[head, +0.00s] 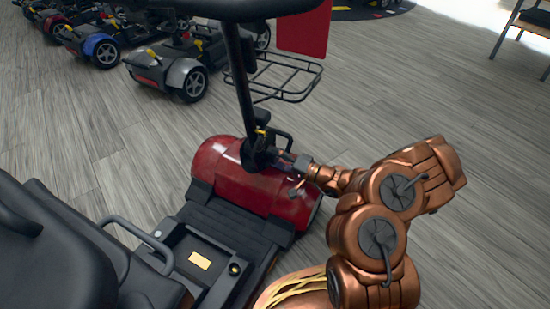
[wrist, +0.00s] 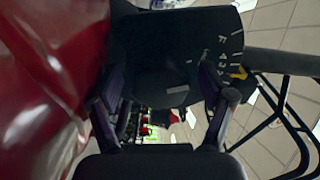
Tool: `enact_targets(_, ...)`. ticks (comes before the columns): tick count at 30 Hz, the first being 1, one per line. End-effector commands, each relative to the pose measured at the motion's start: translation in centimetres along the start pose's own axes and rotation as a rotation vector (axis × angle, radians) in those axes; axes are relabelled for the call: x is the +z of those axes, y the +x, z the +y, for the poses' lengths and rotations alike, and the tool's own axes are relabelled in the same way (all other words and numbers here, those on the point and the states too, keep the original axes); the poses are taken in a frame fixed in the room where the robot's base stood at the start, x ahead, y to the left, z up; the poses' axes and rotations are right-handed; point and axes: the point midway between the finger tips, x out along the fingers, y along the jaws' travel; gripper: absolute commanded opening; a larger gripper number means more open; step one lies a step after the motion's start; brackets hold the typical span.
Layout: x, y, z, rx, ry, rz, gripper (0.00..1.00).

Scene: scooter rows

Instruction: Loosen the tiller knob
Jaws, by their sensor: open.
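The black tiller post (head: 243,85) rises, slightly tilted, from the red front body (head: 222,160) of a scooter in the head view. Its dark foot (head: 252,155) sits on that body. I cannot pick out the tiller knob with certainty there. My gripper (head: 292,168) is just right of the foot, close to the red body; contact cannot be told. In the wrist view my gripper (wrist: 163,95) has its two dark fingers apart, with no object visible held between them. A black panel with white marks (wrist: 190,48) fills the area beyond the fingertips. Red bodywork (wrist: 45,85) is close at left.
The scooter's black seat (head: 50,245) and footwell (head: 225,225) are in front, lower left. A wire basket (head: 275,75) is behind the post. Other scooters (head: 175,68) stand at upper left.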

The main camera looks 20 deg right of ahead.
Motion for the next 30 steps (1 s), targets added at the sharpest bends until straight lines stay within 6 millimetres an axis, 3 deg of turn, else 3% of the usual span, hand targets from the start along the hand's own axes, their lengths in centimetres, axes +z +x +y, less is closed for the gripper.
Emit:
enact_targets(11, -0.1, -1.0, 0.0, 0.000, 0.001, 0.002, 0.81)
enact_targets(30, -0.1, -9.3, 0.0, 0.001, 0.001, 0.004, 0.81)
